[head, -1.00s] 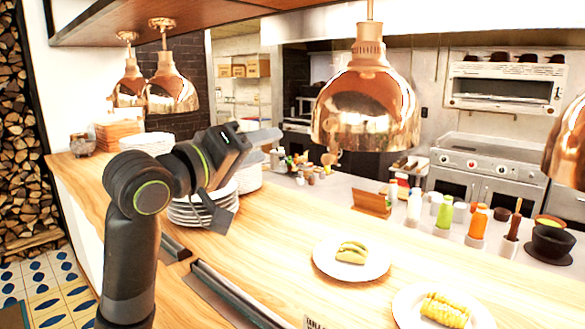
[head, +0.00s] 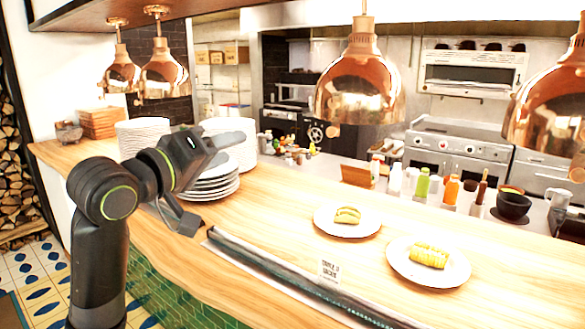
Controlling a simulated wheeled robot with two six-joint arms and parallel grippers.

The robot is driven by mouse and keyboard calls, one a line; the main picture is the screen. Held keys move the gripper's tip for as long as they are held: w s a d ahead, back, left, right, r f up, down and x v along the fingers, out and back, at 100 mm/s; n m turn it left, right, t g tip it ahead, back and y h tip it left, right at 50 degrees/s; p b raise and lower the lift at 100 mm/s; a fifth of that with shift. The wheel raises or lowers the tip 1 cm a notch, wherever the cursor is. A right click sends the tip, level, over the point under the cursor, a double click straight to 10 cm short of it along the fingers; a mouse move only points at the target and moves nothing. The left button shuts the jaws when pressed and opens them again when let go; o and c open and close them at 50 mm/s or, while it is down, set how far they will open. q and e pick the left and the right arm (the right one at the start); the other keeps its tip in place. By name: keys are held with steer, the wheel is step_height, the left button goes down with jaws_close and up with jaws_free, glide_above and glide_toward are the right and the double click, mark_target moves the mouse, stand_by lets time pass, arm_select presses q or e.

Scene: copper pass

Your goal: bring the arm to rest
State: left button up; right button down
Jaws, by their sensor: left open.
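My left arm comes in from the lower left, bent at the elbow. Its gripper (head: 213,180) is open and empty. In the picture it lies in front of the stacks of white plates (head: 213,187) on the wooden counter (head: 270,210). I cannot tell how far it is from the plates; they are partly hidden behind it. My right gripper is not in view.
A white plate with a green taco-like item (head: 347,228) and a plate with corn (head: 447,272) stand on the counter. Copper lamps (head: 360,95) hang above. A dark rail (head: 290,275) and a small card (head: 329,271) are at the front edge. Bottles (head: 451,191) stand behind.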

arm_select(q)
steer(key=s+a+f+g+y, duration=0.2)
steer(key=a+f+y, duration=0.15)
steer(key=f, duration=1.15)
steer(key=s+a+f+g+y, duration=0.1)
steer(key=s+a+f+y, duration=0.3)
steer(key=f, duration=1)
steer(key=s+a+f+g+y, duration=0.1)
steer(key=s+a+f+g, duration=0.15)
steer(key=s+f, duration=0.35)
steer(key=s+a+f+g+y, duration=0.1)
steer(key=s+a+f, duration=0.3)
steer(key=f, duration=0.4)
steer(key=s+a+f+m+g+y, duration=0.1)
steer(key=s+a+f+g, duration=0.15)
steer(key=s, duration=0.35)
steer(key=s+a+f+g+y, duration=0.1)
steer(key=s+f, duration=0.3)
steer(key=s, duration=0.3)
steer(key=s+a+f+m+g, duration=0.1)
steer(key=s+f, duration=0.2)
steer(key=s, duration=0.3)
step_height(320, 180, down, 24)
steer(key=a+g, duration=0.2)
steer(key=s+d+f, duration=0.1)
steer(key=s+f, duration=1.4)
steer(key=shift+d+f+g, duration=0.35)
steer(key=shift+d+g, duration=0.05)
steer(key=shift+h, duration=0.25)
